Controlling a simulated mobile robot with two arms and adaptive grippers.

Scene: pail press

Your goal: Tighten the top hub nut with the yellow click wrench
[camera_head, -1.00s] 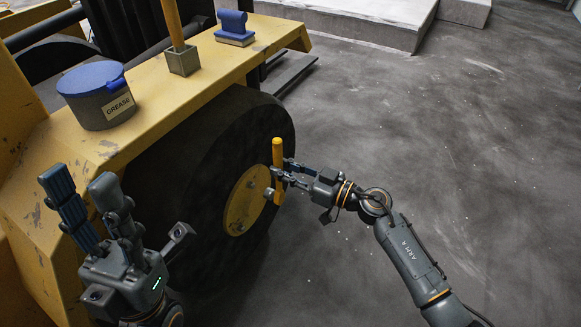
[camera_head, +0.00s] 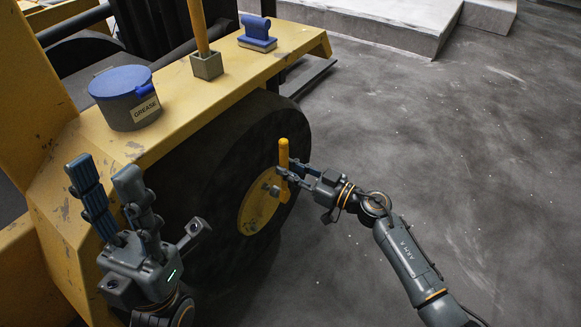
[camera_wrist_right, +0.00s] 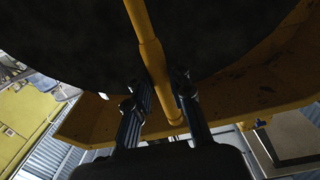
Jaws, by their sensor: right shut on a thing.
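The yellow click wrench (camera_head: 284,158) stands near upright in front of the yellow hub (camera_head: 258,212) of the big dark wheel. My right gripper (camera_head: 290,175) is shut on it. In the right wrist view the wrench's yellow bar (camera_wrist_right: 149,50) runs between the two fingers of this gripper (camera_wrist_right: 160,98). A small grey part shows beside the wrench at the hub's upper edge; I cannot tell whether it is the top hub nut or the wrench head, or whether they touch. My left gripper (camera_head: 103,172) is open and empty, fingers up, left of the wheel.
A grey grease pail (camera_head: 124,102) with a blue lid stands on the yellow fender (camera_head: 180,95). A square socket (camera_head: 207,65) with a yellow post and a blue block (camera_head: 257,38) are further along. The wheel (camera_head: 225,140) fills the space below. Floor to the right is clear.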

